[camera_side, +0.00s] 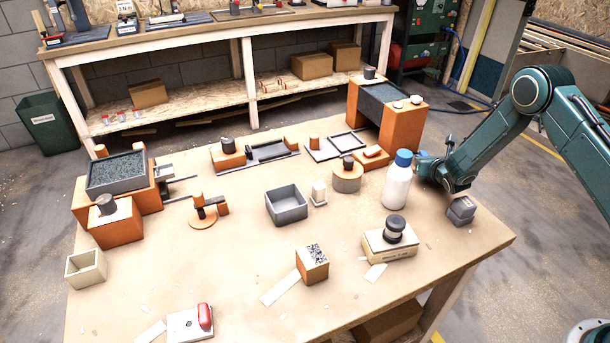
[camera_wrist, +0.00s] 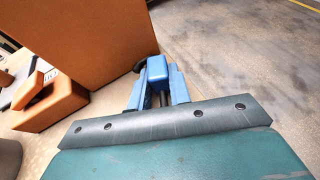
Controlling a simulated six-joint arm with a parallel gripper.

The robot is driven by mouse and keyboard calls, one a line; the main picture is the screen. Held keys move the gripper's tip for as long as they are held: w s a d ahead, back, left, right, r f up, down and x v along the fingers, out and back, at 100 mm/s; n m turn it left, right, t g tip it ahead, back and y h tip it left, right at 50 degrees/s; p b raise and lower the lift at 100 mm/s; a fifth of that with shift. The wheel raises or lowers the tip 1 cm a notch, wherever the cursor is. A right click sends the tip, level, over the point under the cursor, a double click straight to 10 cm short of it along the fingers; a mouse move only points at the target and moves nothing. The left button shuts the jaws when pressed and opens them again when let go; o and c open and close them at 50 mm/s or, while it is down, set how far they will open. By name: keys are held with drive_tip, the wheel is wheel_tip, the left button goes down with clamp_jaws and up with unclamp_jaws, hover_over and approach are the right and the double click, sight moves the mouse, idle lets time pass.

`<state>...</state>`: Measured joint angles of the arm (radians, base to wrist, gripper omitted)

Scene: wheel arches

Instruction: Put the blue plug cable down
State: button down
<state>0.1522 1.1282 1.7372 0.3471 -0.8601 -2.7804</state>
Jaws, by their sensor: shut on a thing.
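My gripper (camera_wrist: 158,92) is shut on the blue plug (camera_wrist: 157,68) of the cable, which shows between its two blue fingers in the wrist view. A short black piece (camera_wrist: 141,64) shows just left of the plug; I cannot tell if it is the cable. The rest of the cable is hidden. In the side view my gripper (camera_side: 426,166) is low over the right part of the table (camera_side: 240,290), just behind and right of a white bottle with a blue cap (camera_side: 397,185). The plug cannot be made out there. I cannot tell whether it touches the table.
A tall orange block arch (camera_side: 403,128) stands close behind my gripper and fills the upper left of the wrist view. A small grey block (camera_side: 461,209) lies in front of my arm near the right edge. A black-knobbed box (camera_side: 389,247) stands nearer. The front right corner is clear.

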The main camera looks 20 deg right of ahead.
drive_tip(key=c, duration=1.3)
unclamp_jaws()
drive_tip(key=shift+r, duration=0.1)
drive_tip(key=shift+s+a+r, duration=0.15)
drive_tip(key=shift+s, duration=0.2)
drive_tip(key=shift+v, duration=3.4)
